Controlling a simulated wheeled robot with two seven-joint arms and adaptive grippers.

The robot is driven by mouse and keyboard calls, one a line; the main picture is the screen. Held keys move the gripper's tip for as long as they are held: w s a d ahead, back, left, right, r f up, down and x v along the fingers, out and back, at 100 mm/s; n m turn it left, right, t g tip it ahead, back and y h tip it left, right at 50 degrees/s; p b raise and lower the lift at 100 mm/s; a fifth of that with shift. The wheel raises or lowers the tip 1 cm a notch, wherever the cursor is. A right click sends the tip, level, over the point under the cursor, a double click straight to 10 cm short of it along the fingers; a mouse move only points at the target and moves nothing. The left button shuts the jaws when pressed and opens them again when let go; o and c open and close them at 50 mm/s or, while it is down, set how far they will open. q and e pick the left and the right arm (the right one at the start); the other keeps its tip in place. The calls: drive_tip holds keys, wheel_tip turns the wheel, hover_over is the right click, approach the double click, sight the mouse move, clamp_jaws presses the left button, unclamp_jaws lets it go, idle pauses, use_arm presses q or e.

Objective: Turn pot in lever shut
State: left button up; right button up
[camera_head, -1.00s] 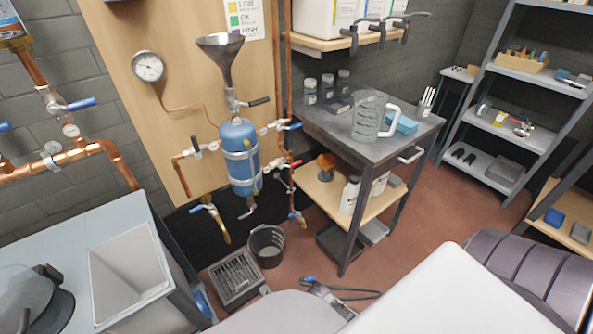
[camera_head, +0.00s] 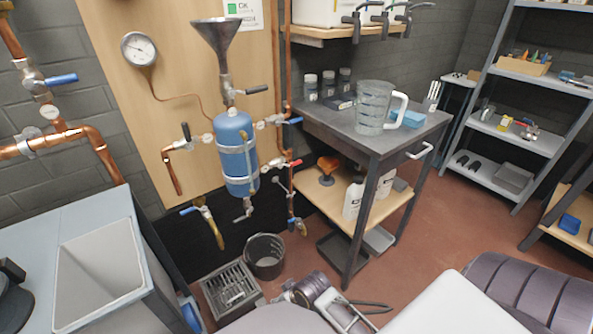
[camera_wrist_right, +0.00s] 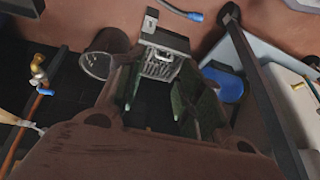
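The pot, a blue upright cylinder (camera_head: 237,152) under a metal funnel (camera_head: 217,40), stands against a wooden panel. A black lever (camera_head: 257,89) points right on the valve between funnel and pot. Another black lever (camera_head: 187,132) stands upright on the left pipe valve. A blue lever (camera_head: 292,121) points right on the right pipe valve. I cannot tell which is the pot-in lever. My right gripper (camera_head: 362,306) is low in front, clear of the pot and valves. In the right wrist view its fingers (camera_wrist_right: 160,98) are apart and empty. My left gripper is not visible.
A floor grate (camera_head: 230,288) and black bucket (camera_head: 265,256) sit below the pot. A metal cart (camera_head: 372,145) with a glass jug (camera_head: 374,108) stands right. A grey sink unit (camera_head: 95,262) is left. A red lever (camera_head: 296,163) and blue levers (camera_head: 190,210) hang lower.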

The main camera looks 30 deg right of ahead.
drive_tip(key=w+a+r+m+t+y+b, duration=0.25)
drive_tip(key=w+r+t, duration=0.25)
drive_tip(key=w+r, duration=0.3)
drive_tip(key=w+a+r+m+t+y+b, duration=0.1)
drive_tip(key=w+a+r+t+y+b, duration=0.25)
drive_tip(key=w+r, duration=0.4)
drive_tip(key=w+d+r+m+t+h+b, duration=0.1)
drive_tip(key=w+d+r+m+t+h, duration=0.35)
drive_tip(key=w+r+m+t, duration=0.2)
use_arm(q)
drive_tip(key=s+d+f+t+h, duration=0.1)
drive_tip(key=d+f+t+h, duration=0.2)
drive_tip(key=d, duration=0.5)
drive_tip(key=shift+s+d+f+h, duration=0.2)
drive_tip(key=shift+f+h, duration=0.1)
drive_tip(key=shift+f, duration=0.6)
use_arm(e)
drive_tip(key=w+d+f+m+g+h, duration=0.1)
drive_tip(key=w+d+m+g+h, duration=0.1)
drive_tip(key=d+m+h, duration=0.6)
drive_tip(key=w+d+f+m+g+h, duration=0.1)
drive_tip(key=w+d+m+g+h, duration=0.1)
drive_tip(key=d+m+h, duration=0.6)
drive_tip(key=d+m+g, duration=0.1)
drive_tip(key=d+m, duration=0.2)
drive_tip(key=d, duration=0.1)
drive_tip(key=shift+f, duration=0.4)
drive_tip(key=shift+w, duration=0.15)
